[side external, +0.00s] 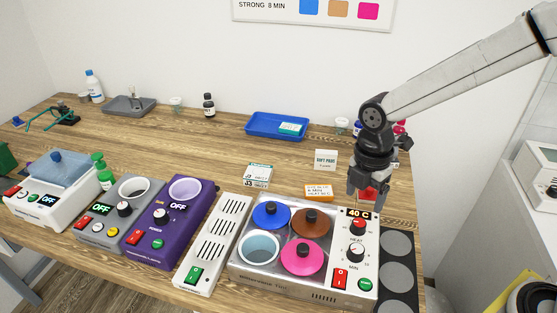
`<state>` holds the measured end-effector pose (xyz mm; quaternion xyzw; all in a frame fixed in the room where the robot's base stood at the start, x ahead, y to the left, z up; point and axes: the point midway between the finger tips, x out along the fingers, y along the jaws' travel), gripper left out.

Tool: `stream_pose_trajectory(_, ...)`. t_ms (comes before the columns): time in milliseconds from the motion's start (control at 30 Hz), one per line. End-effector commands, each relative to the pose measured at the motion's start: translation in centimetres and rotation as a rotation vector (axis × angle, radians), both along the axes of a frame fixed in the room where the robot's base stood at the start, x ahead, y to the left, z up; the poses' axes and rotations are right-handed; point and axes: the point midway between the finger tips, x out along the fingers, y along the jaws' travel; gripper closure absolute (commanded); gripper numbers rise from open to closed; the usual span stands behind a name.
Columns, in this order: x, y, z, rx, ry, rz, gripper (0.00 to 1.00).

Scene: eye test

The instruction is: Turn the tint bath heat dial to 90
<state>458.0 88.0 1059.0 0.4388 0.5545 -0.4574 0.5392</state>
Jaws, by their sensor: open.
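The tint bath (262,288) is a silver box at the front right with blue, brown and pink lids and one open well of pale blue liquid. Its white panel has a display (358,212) reading 40 C. Below it is the heat dial (358,227), a dark knob with a red top, labelled HEAT. My gripper (365,202) points down, open, at the back end of the panel, just above the display in the picture. Something red shows between its fingers; I cannot tell what. Contact with the dial is not visible, and the dial's exact setting is too small to read.
A second knob (356,253) labelled MIN, a red switch (340,278) and a green button (365,284) share the panel. An orange card (318,193) lies behind the bath.

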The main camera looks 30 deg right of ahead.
Motion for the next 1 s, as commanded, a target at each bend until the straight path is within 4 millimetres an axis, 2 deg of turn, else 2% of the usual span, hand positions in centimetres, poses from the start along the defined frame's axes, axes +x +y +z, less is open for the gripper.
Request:
stream_pose_trajectory(600,-0.3,-0.1,-6.1,-0.001,0.003,-0.002,0.18)
stream_pose_trajectory(800,-0.3,-0.1,-7.3,0.001,0.001,-0.002,0.18)
stream_pose_trajectory(1000,-0.3,-0.1,-7.5,0.001,-0.002,-0.002,0.18)
